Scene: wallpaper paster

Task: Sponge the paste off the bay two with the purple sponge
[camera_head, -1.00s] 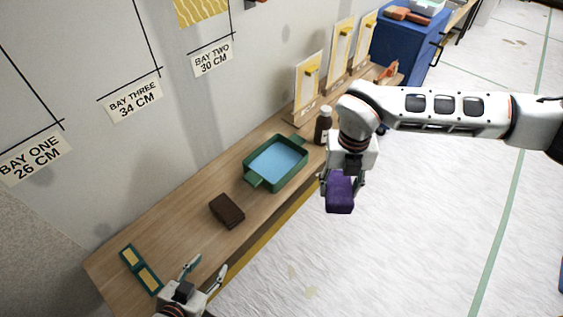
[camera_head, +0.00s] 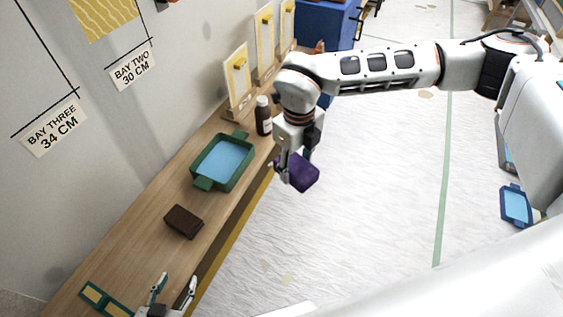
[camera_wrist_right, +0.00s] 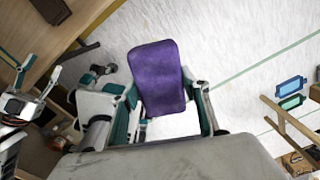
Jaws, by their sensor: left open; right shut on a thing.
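The purple sponge (camera_head: 297,172) is held in my right gripper (camera_head: 290,163), in the air beyond the table's right edge, tilted. The right wrist view shows the sponge (camera_wrist_right: 158,78) between the fingers. My left gripper (camera_head: 175,284) is open and empty over the near end of the table. The bay two label (camera_head: 133,68) is on the wall at upper left, with yellow patterned paper (camera_head: 103,16) above it, cut off by the frame's top. I cannot make out paste on it. A green tray with a blue inside (camera_head: 190,174) is on the table.
A dark brown block (camera_head: 183,221) and a dark bottle (camera_head: 263,117) stand on the wooden table (camera_head: 150,205). Upright yellow-and-white boards (camera_head: 238,82) line its back, with a blue cabinet (camera_head: 325,22) beyond. The bay three label (camera_head: 53,128) is lower left.

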